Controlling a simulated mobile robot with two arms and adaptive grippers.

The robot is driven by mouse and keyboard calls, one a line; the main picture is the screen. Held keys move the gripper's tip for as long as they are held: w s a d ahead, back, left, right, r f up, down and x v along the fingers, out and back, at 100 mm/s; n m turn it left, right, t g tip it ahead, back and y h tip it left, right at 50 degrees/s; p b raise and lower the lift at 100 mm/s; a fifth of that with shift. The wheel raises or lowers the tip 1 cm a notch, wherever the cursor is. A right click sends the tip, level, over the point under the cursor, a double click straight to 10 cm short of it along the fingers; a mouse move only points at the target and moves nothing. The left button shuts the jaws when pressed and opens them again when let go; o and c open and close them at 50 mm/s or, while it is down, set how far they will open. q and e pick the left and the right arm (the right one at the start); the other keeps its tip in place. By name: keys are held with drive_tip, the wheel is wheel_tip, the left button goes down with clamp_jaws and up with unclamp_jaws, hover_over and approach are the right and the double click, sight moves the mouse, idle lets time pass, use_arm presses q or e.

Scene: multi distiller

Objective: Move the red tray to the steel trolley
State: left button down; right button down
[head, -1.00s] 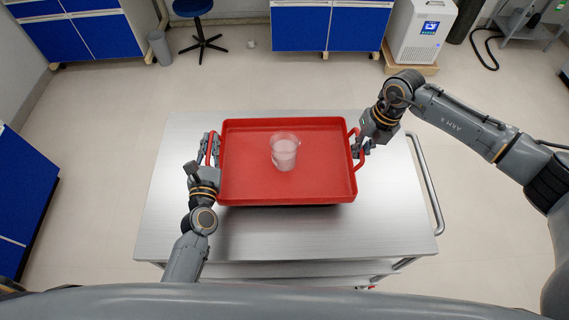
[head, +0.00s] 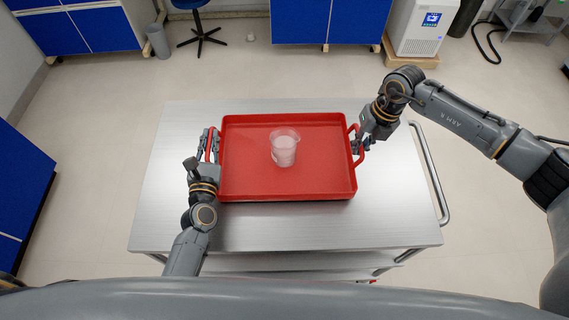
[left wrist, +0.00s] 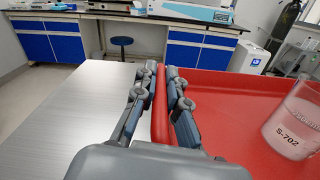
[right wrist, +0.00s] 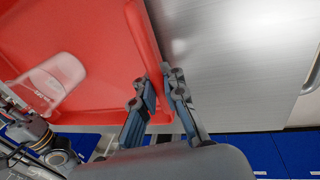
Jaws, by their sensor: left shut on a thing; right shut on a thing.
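The red tray (head: 250,180) is level over the steel trolley (head: 300,228), at or just above its top; I cannot tell if it touches. A clear beaker (head: 284,147) of pale contents stands upright in the tray. It shows the label S-702 in the left wrist view (left wrist: 292,125). My left gripper (head: 211,146) is shut on the tray's left handle, and its fingers (left wrist: 160,85) flank the red bar in the left wrist view. My right gripper (head: 357,148) is shut on the right handle; its fingers (right wrist: 159,85) show in the right wrist view.
The trolley has a push rail (head: 430,172) on its right side. Bare trolley top surrounds the tray. Blue cabinets (head: 330,25), a stool (head: 200,30), a bin (head: 158,41) and a white machine (head: 420,28) stand at the back, across open floor.

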use_arm(q)
drive_tip(key=shift+a+f+b, duration=0.25)
drive_tip(key=shift+f+b, duration=0.25)
drive_tip(key=shift+f, duration=0.1)
use_arm(e)
drive_tip(key=shift+d+f, duration=0.25)
drive_tip(key=shift+f, duration=0.5)
use_arm(q)
drive_tip(key=c, duration=1.4)
unclamp_jaws()
drive_tip(key=shift+r, duration=0.1)
use_arm(e)
drive_tip(key=c, duration=1.4)
unclamp_jaws()
drive_tip(key=shift+r, duration=0.15)
use_arm(q)
drive_tip(key=shift+s+d, duration=0.1)
drive_tip(key=shift+d, duration=0.05)
use_arm(e)
drive_tip(key=shift+s+a, duration=0.1)
drive_tip(key=shift+a, duration=0.05)
